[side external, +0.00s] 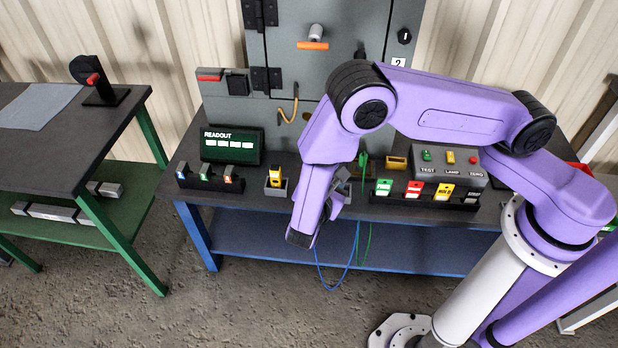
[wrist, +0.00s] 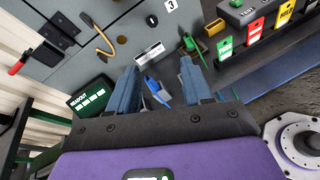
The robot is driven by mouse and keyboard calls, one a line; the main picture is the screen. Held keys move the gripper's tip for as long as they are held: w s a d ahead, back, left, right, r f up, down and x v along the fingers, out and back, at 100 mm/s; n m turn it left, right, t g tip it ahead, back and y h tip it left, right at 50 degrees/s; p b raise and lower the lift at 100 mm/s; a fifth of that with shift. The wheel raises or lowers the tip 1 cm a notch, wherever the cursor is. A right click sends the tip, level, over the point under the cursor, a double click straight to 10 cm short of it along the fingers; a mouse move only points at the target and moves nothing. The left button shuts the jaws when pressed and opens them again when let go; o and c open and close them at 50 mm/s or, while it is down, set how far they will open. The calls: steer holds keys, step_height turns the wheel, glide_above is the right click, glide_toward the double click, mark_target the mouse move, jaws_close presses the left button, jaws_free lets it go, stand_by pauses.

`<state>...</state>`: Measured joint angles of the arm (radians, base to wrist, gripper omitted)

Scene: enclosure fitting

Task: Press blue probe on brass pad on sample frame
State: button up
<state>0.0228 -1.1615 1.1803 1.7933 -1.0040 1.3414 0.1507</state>
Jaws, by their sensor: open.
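The blue probe (wrist: 155,90) shows in the wrist view between and beyond my gripper's two blue-grey fingers (wrist: 158,76). I cannot tell whether they touch it. In the side view my gripper (side external: 341,190) is low at the bench's front edge and hides the probe; a blue cable (side external: 351,268) hangs below. A brass-coloured block (side external: 396,163) stands on the bench, also visible in the wrist view (wrist: 215,27). I cannot tell whether it is the brass pad on the sample frame. A grey block with a white label (wrist: 150,54) lies beyond the probe.
A green probe (wrist: 189,44) stands close to the right finger; its cable (side external: 369,243) hangs over the edge. Colour-labelled modules (side external: 415,189) and a button box (side external: 450,165) stand right. A readout (side external: 232,146) and yellow module (side external: 275,178) stand left. A grey cabinet (side external: 290,60) rises behind.

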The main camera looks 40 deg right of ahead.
step_height(320, 180, down, 16)
steer(key=a+n+t+y, duration=0.1)
steer(key=n+t+y, duration=0.3)
steer(key=n+t, duration=0.45)
steer(key=shift+n+g, duration=0.25)
steer(key=shift+g, duration=0.1)
steer(key=x, duration=1.7)
steer(key=shift+w+d, duration=0.1)
steer(key=shift+d, duration=0.2)
jaws_close()
